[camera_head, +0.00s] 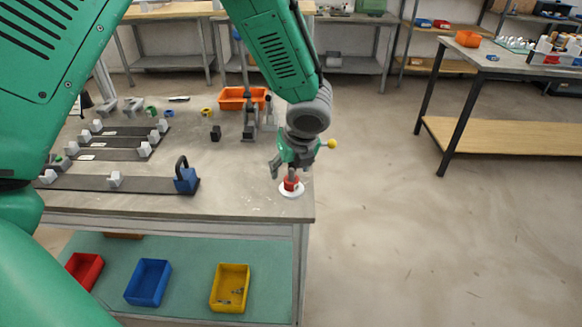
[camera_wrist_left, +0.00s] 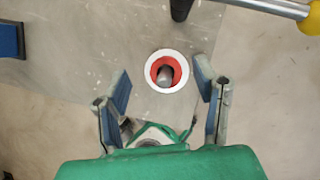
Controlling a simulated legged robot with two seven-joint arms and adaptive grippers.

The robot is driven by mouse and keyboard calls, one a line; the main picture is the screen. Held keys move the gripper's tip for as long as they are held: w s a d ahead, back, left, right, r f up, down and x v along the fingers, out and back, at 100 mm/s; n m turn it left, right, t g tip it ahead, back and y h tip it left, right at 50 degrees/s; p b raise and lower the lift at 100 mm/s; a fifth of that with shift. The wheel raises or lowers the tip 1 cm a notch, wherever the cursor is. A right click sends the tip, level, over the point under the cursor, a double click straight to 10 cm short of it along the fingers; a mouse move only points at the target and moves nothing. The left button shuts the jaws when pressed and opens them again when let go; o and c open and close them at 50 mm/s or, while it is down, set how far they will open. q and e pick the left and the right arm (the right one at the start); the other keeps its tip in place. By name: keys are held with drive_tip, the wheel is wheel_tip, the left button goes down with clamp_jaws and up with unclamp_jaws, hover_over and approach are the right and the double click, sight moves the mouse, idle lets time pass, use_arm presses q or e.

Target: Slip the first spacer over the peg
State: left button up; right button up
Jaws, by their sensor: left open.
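A red ring-shaped spacer (camera_head: 291,184) is at the near right corner of the table, over a white round base (camera_head: 287,193). In the left wrist view the red spacer (camera_wrist_left: 156,66) encircles the grey peg (camera_wrist_left: 166,74), with the white base (camera_wrist_left: 154,84) showing around it. My left gripper (camera_head: 283,172) points down right at the spacer. In its wrist view the left gripper (camera_wrist_left: 165,92) is open, its blue-padded fingers standing apart on either side, with clear space between them and the spacer. My right gripper is not in view.
A blue clamp-like block (camera_head: 186,179) stands left of the spacer, at the end of a dark strip. Dark rails with grey blocks lie further left. An orange bin (camera_head: 243,97) stands at the back. The table's right edge is close to the spacer.

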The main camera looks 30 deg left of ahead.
use_arm(q)
drive_tip(key=v, duration=1.2)
drive_tip(key=shift+d+f, duration=0.1)
drive_tip(key=shift+d, duration=0.05)
